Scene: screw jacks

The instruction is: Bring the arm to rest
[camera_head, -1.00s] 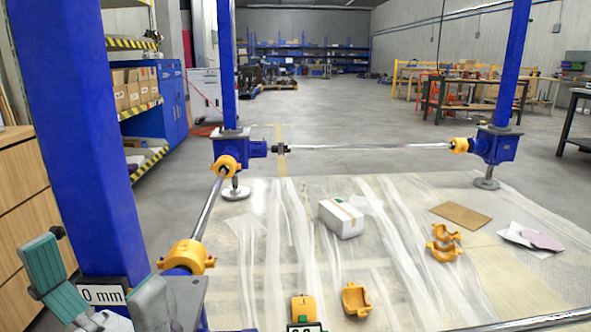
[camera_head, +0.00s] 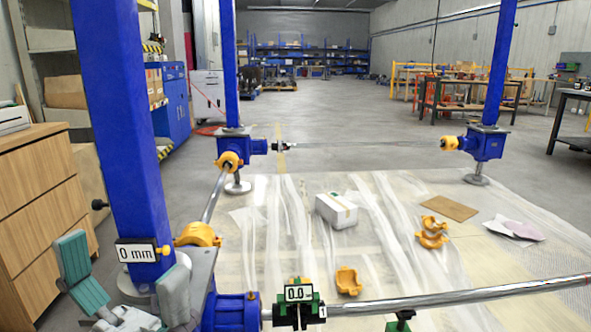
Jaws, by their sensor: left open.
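My left gripper (camera_head: 125,275) is at the lower left, with its teal and grey fingers spread apart and nothing between them. It stands in front of a blue screw-jack column (camera_head: 122,110) that carries a "0 mm" display (camera_head: 144,251). Whether the fingers touch the column cannot be told. A blue jack gearbox (camera_head: 232,312) is at the bottom, to the right of the gripper. A green-framed gauge reading "0.0" (camera_head: 299,293) sits around the steel shaft (camera_head: 450,298) beside it. My right gripper is out of view.
Two more jack columns (camera_head: 230,75) (camera_head: 499,60) stand farther back, joined by shafts. A white box (camera_head: 337,210), yellow half covers (camera_head: 348,281) (camera_head: 432,238) and cardboard (camera_head: 449,208) lie on the plastic-covered floor. A wooden drawer cabinet (camera_head: 40,210) is at the left.

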